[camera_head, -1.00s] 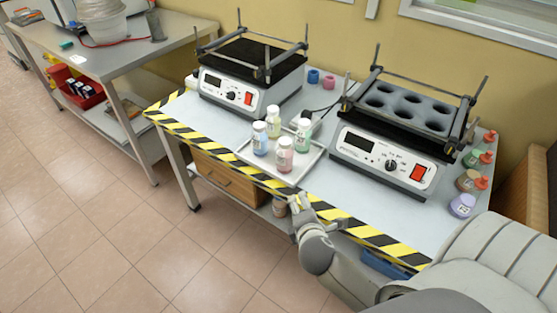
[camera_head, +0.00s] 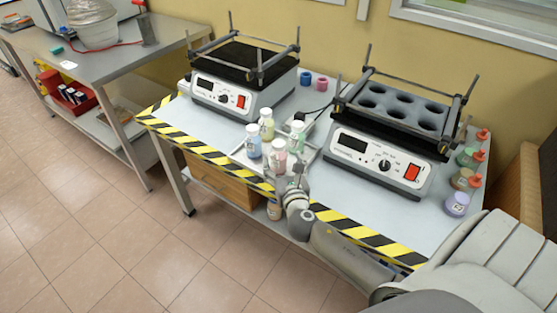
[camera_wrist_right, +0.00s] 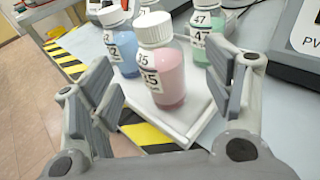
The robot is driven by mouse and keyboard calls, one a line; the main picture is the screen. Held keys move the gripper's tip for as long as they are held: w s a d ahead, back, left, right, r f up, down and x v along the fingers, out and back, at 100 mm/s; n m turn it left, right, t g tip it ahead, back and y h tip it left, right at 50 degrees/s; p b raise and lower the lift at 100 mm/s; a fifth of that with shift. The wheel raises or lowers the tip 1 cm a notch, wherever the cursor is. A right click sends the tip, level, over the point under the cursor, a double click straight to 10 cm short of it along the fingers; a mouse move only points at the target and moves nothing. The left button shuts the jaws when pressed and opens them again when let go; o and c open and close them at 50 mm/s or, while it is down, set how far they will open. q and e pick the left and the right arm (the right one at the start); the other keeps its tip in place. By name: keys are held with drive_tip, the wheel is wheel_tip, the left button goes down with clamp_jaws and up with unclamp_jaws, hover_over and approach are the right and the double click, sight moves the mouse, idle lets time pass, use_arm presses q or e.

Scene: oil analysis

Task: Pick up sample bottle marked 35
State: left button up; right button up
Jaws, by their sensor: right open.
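The sample bottle marked 35 (camera_wrist_right: 165,75) has a white cap and pink contents. It stands upright at the near corner of the white tray (camera_wrist_right: 205,118) in the right wrist view. In the head view the pink bottle (camera_head: 279,160) is at the tray's front. My right gripper (camera_wrist_right: 168,85) is open, with its fingers to either side of the bottle's line and the bottle ahead between them. In the head view the right gripper (camera_head: 297,182) is at the tray's front edge. My left gripper is not in view.
A blue bottle marked 32 (camera_wrist_right: 120,45) stands left of it and a green bottle marked 47 (camera_wrist_right: 202,45) to the right. A yellowish bottle (camera_head: 266,124) is behind. Two shaker machines (camera_head: 240,100) (camera_head: 375,160) flank the tray. Several small bottles (camera_head: 457,204) line the right edge.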

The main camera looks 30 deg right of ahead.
sight(280, 160)
drive_tip(key=shift+f+b+x, duration=0.1)
drive_tip(key=shift+f+x, duration=0.1)
drive_tip(key=shift+x, duration=0.9)
drive_tip(key=shift+f+b+x, duration=0.1)
drive_tip(key=shift+f+x, duration=0.05)
drive_tip(key=shift+x, duration=0.95)
drive_tip(key=shift+f+b+x, duration=0.1)
drive_tip(key=shift+f+x, duration=0.1)
drive_tip(key=shift+x, duration=0.95)
drive_tip(key=shift+a, duration=0.15)
drive_tip(key=c, duration=1.1)
drive_tip(key=shift+c, duration=0.7)
drive_tip(key=shift+r, duration=0.15)
